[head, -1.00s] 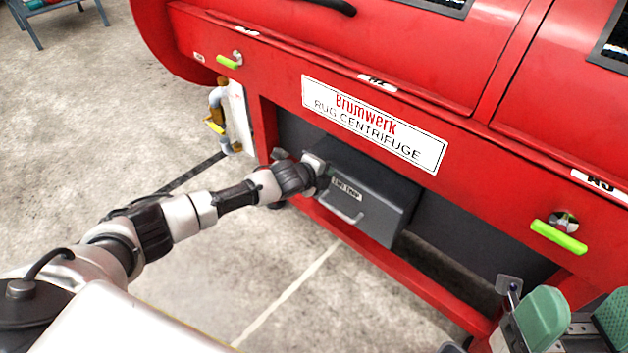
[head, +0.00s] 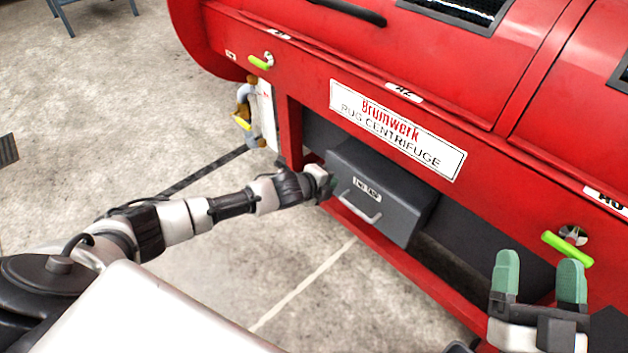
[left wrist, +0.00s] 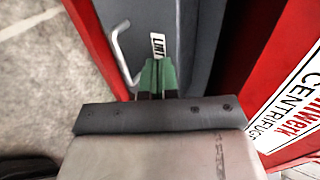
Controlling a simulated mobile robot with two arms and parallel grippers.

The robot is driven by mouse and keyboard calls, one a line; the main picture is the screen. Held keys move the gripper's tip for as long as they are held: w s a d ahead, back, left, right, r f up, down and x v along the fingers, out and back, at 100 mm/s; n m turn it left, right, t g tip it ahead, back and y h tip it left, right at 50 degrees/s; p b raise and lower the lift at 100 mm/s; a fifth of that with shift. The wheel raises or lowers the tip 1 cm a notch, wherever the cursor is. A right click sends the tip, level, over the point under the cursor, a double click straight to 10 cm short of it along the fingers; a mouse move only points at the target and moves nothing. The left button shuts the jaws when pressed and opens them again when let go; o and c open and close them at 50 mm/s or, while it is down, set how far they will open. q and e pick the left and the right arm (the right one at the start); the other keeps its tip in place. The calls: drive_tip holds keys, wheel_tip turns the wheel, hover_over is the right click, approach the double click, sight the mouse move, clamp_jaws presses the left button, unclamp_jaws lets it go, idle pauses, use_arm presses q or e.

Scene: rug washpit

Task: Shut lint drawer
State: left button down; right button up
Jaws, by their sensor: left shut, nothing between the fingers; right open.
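The lint drawer (head: 398,217) is a dark grey box under the red centrifuge, and its front stands out from the dark panel behind. It has a pale bar handle (head: 360,208) and a small white label (head: 367,188). My left gripper (head: 331,184) is at the left edge of the drawer front, shut and empty. In the left wrist view its green fingertips (left wrist: 157,72) are together in front of the drawer face (left wrist: 190,35), beside the handle (left wrist: 120,48); whether they touch it I cannot tell. My right gripper (head: 539,272) is open and empty at lower right.
The red centrifuge (head: 290,60) fills the right and back, with a lower red rail (head: 385,248) below the drawer. Green-handled valves (head: 568,249) sit on its front. Concrete floor is open at left.

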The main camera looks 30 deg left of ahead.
use_arm(q)
drive_tip(key=p+v, duration=0.2)
drive_tip(key=v, duration=0.4)
use_arm(e)
wheel_tip(320, 180, down, 7)
drive_tip(key=d+g+h, duration=0.1)
drive_tip(key=g+h, duration=0.1)
drive_tip(key=g, duration=0.4)
drive_tip(key=shift+w+f+g, duration=0.15)
drive_tip(key=shift+w+g, duration=0.15)
drive_tip(key=shift+w, duration=0.1)
